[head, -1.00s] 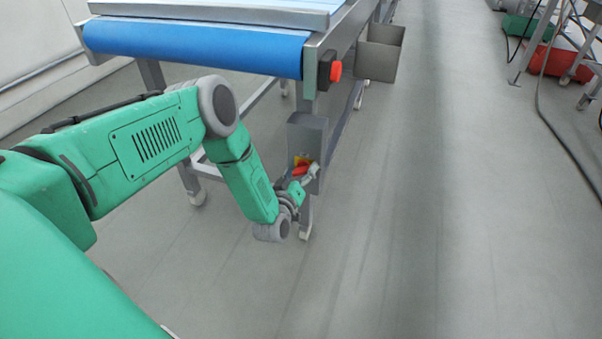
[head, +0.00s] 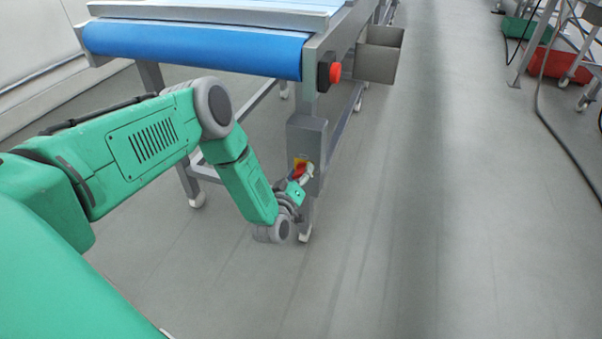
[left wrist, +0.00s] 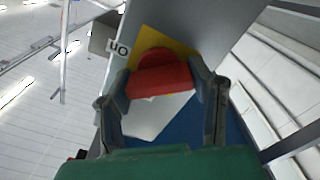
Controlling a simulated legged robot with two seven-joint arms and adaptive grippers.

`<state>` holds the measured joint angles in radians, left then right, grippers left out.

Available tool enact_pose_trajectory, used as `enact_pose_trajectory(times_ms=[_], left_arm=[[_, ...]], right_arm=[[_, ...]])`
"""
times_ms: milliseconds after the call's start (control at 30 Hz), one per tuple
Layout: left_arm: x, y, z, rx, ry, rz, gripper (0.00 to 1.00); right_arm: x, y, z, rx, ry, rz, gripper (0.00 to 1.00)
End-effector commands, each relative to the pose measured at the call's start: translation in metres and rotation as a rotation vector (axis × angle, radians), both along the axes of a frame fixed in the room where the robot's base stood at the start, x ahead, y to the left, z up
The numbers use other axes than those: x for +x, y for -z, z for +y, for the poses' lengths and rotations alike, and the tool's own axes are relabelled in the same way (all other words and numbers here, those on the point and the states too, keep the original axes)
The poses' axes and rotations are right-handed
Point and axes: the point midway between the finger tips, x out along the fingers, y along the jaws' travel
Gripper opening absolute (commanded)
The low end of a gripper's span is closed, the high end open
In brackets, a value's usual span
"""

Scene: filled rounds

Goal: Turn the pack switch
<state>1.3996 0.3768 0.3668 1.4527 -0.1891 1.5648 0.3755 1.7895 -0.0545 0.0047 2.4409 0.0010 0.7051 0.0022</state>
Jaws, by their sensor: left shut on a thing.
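The pack switch is a red handle (head: 299,170) on a yellow plate (head: 296,161), on the grey box (head: 306,135) at the conveyor's near leg. In the left wrist view the red handle (left wrist: 160,79) lies between the two fingers, with the yellow plate (left wrist: 163,38) behind it. My left gripper (left wrist: 163,84) is shut on the handle, one finger at each end. In the head view, my left gripper (head: 302,177) partly covers the switch. My right gripper is not in view.
The conveyor (head: 200,48) with a blue belt stands above the switch box. A red push button (head: 335,72) and a grey open bin (head: 378,55) are on its right side. A red crate (head: 553,62) and machine legs stand far right. The middle floor is clear.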

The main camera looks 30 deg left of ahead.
Motion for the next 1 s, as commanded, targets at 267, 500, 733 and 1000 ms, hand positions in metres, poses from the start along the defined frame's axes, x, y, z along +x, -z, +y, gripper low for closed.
enact_pose_trajectory(times_ms=[267, 500, 733, 1000], left_arm=[[-0.0019, 0.0034, 0.0028, -0.185, -0.005, -0.04, 0.19], [-0.0023, 0.004, 0.0036, -0.303, -0.006, -0.067, 0.19], [-0.0024, 0.004, 0.0036, -0.352, -0.006, -0.079, 0.19], [-0.0028, 0.0043, 0.0038, -0.359, -0.006, -0.079, 0.19]], right_arm=[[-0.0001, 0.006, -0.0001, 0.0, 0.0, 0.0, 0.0], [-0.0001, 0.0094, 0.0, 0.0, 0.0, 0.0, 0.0], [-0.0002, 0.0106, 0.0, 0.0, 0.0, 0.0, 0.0], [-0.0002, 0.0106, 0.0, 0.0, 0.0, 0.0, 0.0]])
